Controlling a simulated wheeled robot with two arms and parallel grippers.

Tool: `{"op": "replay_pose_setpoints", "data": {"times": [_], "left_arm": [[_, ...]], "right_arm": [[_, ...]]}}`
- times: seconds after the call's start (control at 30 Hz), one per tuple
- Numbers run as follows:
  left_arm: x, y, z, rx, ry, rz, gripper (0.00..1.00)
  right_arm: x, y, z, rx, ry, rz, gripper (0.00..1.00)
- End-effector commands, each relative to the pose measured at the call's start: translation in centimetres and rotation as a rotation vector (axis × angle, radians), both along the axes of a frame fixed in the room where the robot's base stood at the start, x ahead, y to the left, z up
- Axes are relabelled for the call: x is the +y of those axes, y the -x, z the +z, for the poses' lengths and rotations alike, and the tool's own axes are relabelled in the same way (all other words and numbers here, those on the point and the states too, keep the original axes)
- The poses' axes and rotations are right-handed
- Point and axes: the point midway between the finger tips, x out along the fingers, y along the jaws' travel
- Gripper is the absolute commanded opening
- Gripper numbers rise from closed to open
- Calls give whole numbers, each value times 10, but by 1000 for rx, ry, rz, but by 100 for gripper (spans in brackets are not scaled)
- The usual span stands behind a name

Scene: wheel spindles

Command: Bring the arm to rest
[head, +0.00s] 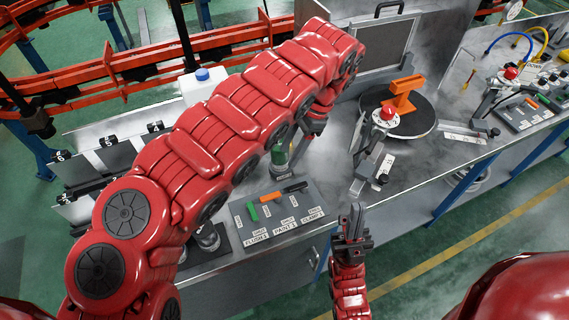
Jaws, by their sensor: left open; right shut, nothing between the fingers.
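My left arm reaches across the bench from the lower left, and its wrist bends down at the centre. My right gripper (354,222) is shut and empty. It points up from the bottom, in front of the bench's front edge, to the right of the labelled tool board.
A round dark turntable (420,119) carries an orange bracket (402,94). A red-knobbed spindle fixture (384,119) stands beside it. The floor at lower right is clear.

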Motion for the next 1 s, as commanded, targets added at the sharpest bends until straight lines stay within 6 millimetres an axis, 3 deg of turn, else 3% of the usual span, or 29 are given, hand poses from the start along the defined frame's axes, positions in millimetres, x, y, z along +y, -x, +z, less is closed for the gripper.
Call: {"op": "replay_pose_setpoints", "data": {"times": [0.67,1.0], "left_arm": [[-2,-1,8,-2,1,1,52],[-2,-1,67,-2,1,1,52]], "right_arm": [[0,0,-1,0,0,0,0],[0,0,58,0,0,0,0]]}}
